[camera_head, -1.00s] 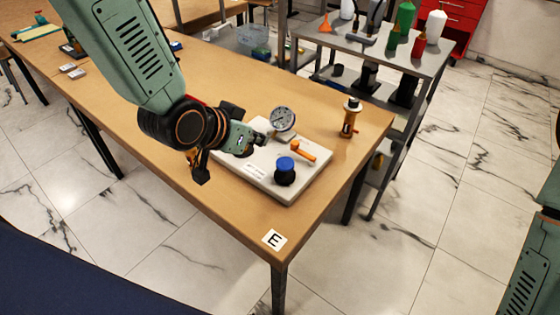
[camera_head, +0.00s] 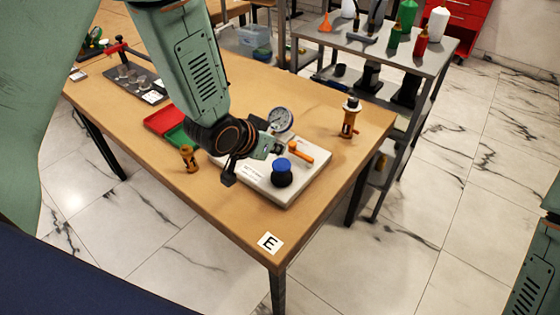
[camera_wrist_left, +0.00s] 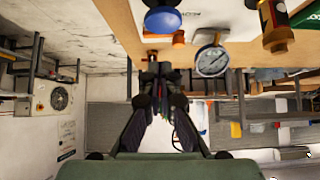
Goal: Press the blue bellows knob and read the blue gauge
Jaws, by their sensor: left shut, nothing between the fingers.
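The blue bellows knob (camera_head: 281,165) is a blue cap on a black bellows, on the front part of a white base plate (camera_head: 291,199). Its blue cap also shows at the top of the left wrist view (camera_wrist_left: 163,19). The round gauge (camera_head: 279,120) has a white face and stands at the back of the plate; it also shows in the left wrist view (camera_wrist_left: 212,61). Its reading is too small to tell. My left gripper (camera_wrist_left: 158,75) is shut and empty, over the plate left of the knob and apart from it. My right gripper is out of view.
An orange lever (camera_head: 301,152) lies between gauge and knob. A brass fitting (camera_head: 350,119) stands right of the plate, another (camera_head: 188,158) left. Red (camera_head: 163,119) and green (camera_head: 178,136) trays sit behind my left wrist. The table's front corner, marked E (camera_head: 270,243), is clear.

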